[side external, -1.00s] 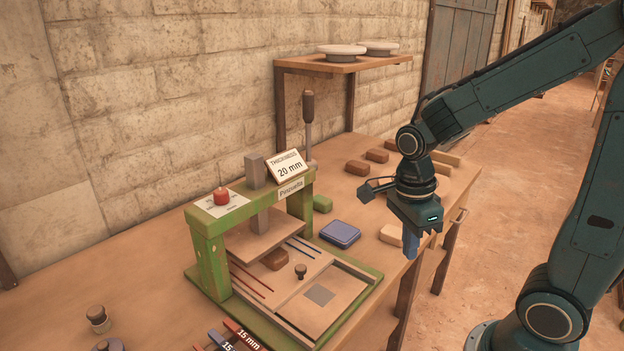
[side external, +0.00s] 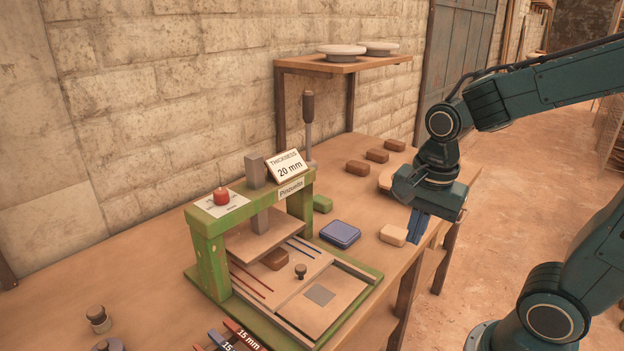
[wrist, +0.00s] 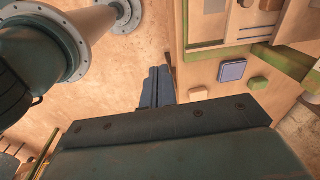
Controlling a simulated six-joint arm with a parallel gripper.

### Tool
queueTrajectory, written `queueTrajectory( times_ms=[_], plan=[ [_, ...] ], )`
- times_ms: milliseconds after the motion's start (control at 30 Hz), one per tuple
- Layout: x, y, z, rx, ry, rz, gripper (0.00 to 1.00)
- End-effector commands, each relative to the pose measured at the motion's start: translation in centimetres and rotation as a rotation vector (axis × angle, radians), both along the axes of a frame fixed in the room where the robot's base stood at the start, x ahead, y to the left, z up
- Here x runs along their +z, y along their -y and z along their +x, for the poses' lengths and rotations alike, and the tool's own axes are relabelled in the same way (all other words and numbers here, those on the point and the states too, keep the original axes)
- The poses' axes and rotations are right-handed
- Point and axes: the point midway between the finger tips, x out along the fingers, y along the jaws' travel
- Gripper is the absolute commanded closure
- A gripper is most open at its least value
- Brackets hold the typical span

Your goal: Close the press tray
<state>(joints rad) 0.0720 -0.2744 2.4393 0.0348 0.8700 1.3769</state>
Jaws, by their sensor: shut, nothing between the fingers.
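The green press (side external: 206,252) stands on the workbench in the side view, with a sign reading 20 mm on top. Its wooden press tray (side external: 325,307) sticks out toward the front right, with a dark knob (side external: 300,271) on it. A brown block (side external: 275,259) lies at the inner part of the tray, under the press plate. My gripper (side external: 418,228) is shut and empty, pointing down near the bench's right edge, right of the press and apart from it. In the wrist view its blue fingers (wrist: 157,88) are together, and part of the press (wrist: 280,60) shows at upper right.
A blue case (side external: 340,234) and a pale block (side external: 393,235) lie between the press and my gripper. Several brown blocks (side external: 377,156) and a green block (side external: 322,203) lie farther back. A shelf with pale discs (side external: 340,52) stands behind.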

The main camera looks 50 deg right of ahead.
Motion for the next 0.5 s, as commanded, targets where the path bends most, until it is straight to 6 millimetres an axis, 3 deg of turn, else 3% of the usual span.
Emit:
queueTrajectory(
  times_ms=[467, 500],
  plan=[
    [0.84, -0.26, -0.31, 0.144, 0.033, -0.018, 1.0],
    [0.84, -0.26, -0.31, 0.145, 0.033, -0.018, 0.94]
  ],
)
